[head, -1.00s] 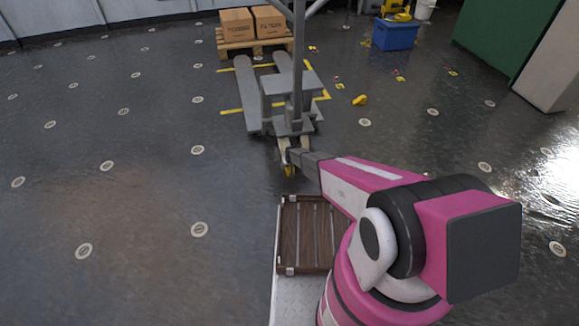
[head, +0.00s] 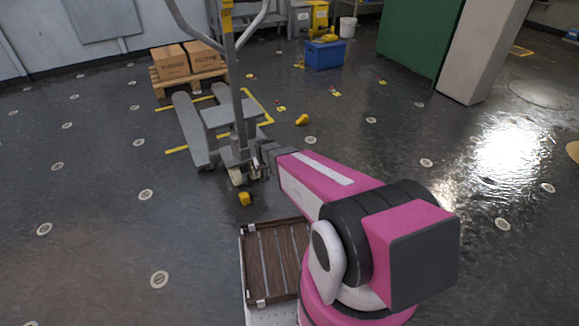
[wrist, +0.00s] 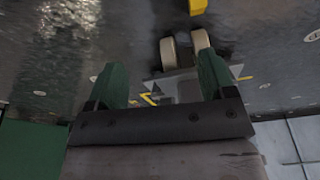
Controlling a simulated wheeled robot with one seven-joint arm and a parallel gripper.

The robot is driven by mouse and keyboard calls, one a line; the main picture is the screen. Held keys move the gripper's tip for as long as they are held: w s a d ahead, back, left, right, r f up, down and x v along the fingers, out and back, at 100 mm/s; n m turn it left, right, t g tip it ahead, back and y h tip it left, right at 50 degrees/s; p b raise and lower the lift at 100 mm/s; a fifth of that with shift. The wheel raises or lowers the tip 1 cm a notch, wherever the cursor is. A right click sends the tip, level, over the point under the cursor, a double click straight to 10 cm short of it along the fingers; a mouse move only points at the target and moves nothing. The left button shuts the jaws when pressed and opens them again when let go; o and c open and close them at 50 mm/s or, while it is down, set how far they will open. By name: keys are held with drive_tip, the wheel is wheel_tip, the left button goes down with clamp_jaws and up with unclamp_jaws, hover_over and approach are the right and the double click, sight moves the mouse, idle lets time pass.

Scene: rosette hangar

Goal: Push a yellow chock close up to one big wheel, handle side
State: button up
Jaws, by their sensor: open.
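A grey pallet truck (head: 214,118) stands ahead with its handle upright on the near side. Its pale big wheels show under the handle: one in the head view (head: 236,176), two in the wrist view (wrist: 168,51). A yellow chock (head: 244,199) lies on the floor on the handle side, just nearer than the wheel, with a small gap of floor between them. It also shows cut off at the top of the wrist view (wrist: 197,6). A second yellow chock (head: 302,119) lies right of the truck. My gripper (wrist: 160,62) is open and empty; its fingertips are indistinct in the head view.
A pallet with two boxes (head: 170,62) stands beyond the forks. A blue bin (head: 325,55) with yellow things stands at the back, beside a green cabinet (head: 420,35). A slatted wooden tray (head: 273,262) is just before me. The floor left and right is open.

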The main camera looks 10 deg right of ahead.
drive_tip(key=s+d+r+m+g, duration=0.1)
drive_tip(key=s+d+r, duration=0.4)
drive_tip(key=s+r, duration=0.5)
drive_tip(key=s+d+r+g, duration=0.1)
drive_tip(key=s+d+r, duration=0.5)
drive_tip(key=s+r, duration=0.4)
drive_tip(key=shift+r+m+g, duration=0.3)
drive_tip(key=shift+r+m, duration=0.05)
drive_tip(key=shift+m, duration=0.05)
drive_tip(key=shift+s, duration=0.1)
